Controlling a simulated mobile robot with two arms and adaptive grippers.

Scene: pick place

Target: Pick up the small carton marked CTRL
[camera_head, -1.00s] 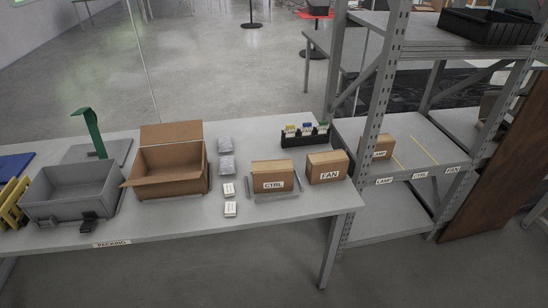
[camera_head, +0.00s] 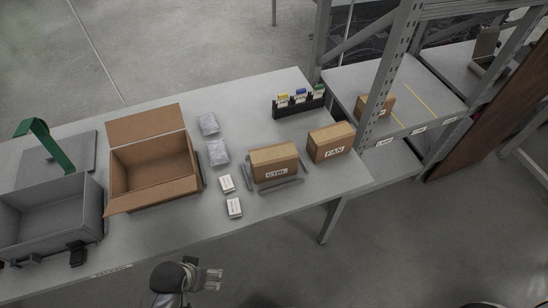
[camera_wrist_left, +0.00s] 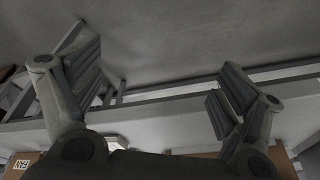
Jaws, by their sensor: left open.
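The small carton marked CTRL (camera_head: 274,162) stands upright on the packing table in the head view, its label facing the front edge. Thin grey rails lie along its sides and front. The carton marked FAN (camera_head: 331,143) stands to its right, a small gap apart. My left gripper (camera_head: 211,279) is in front of the table, below and left of the CTRL carton and apart from it. In the left wrist view its two fingers (camera_wrist_left: 158,85) are spread wide with nothing between them. My right gripper does not show.
An open cardboard box (camera_head: 152,167) and a grey bin (camera_head: 48,222) stand left on the table (camera_head: 300,205). Two silver bags and two small white boxes (camera_head: 234,207) lie left of the CTRL carton. A black rack (camera_head: 298,105) stands behind. A metal shelf (camera_head: 425,85) is at the right.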

